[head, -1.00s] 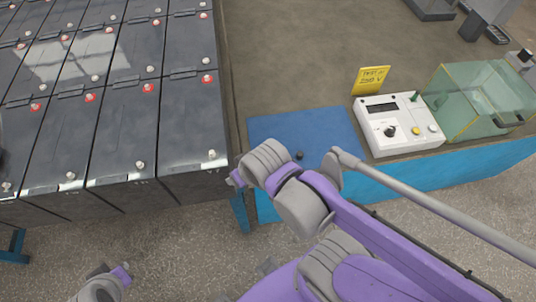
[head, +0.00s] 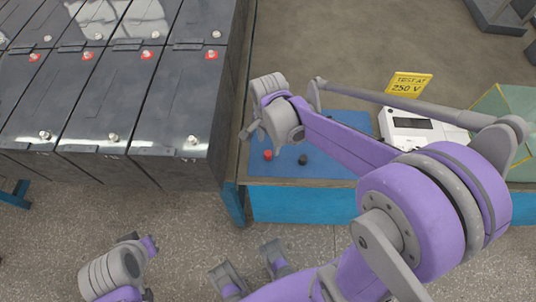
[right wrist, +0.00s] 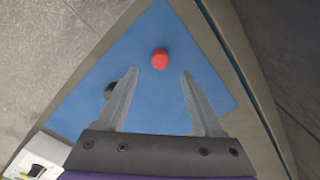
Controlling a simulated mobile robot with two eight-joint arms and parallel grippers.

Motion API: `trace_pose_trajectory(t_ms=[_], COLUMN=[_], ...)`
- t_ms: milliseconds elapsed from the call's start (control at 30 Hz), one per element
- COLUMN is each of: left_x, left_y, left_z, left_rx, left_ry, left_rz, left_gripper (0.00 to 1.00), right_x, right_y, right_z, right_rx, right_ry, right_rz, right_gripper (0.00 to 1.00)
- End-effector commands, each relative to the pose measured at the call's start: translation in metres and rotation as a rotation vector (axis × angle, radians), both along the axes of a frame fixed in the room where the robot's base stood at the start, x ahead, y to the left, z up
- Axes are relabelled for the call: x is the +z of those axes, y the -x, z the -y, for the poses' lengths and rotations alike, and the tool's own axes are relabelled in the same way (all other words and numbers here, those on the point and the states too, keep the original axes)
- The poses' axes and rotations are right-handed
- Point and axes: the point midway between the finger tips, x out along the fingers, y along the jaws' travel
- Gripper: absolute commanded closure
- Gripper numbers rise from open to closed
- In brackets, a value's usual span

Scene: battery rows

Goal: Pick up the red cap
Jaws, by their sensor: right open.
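The red cap (head: 267,155) sits on the blue mat (head: 330,165) near the table's left front corner. In the right wrist view the red cap (right wrist: 160,59) lies just beyond the fingertips, centred between them. My right gripper (head: 249,130) is above the mat, close to the cap; the wrist view shows its fingers (right wrist: 160,75) apart with nothing between them. A black cap (head: 303,159) lies to the right of the red one, and shows beside the left finger in the wrist view (right wrist: 110,90). My left gripper (head: 140,243) is low at the bottom left, its jaws unclear.
Rows of dark batteries (head: 160,100) with red-ringed terminals stand left of the table, across a narrow gap. A white tester (head: 415,130), a yellow sign (head: 408,85) and a glass tank (head: 510,115) are at the right.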

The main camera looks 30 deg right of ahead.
Motion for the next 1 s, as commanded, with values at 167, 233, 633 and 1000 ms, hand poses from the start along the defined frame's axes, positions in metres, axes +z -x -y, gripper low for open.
trace_pose_trajectory(t_ms=[167,233,633,1000], left_x=[-0.002,-0.004,-0.009,-0.009], left_y=[0.000,0.001,0.001,0.001], left_z=[0.000,0.000,0.000,0.000], left_rx=[0.000,0.000,0.000,0.000], left_ry=[0.000,0.000,0.000,0.000], left_rz=[-0.001,-0.001,-0.003,-0.003], left_gripper=[1.00,1.00,1.00,1.00], right_x=[-0.014,-0.023,-0.060,-0.059], right_y=[0.000,0.000,0.001,0.001], right_z=[-0.001,-0.001,-0.003,-0.003], right_rx=[0.002,0.002,0.002,0.003], right_ry=[0.000,0.000,0.001,0.001], right_rz=[0.001,0.001,0.001,0.001], right_gripper=[0.31,0.31,0.31,0.75])
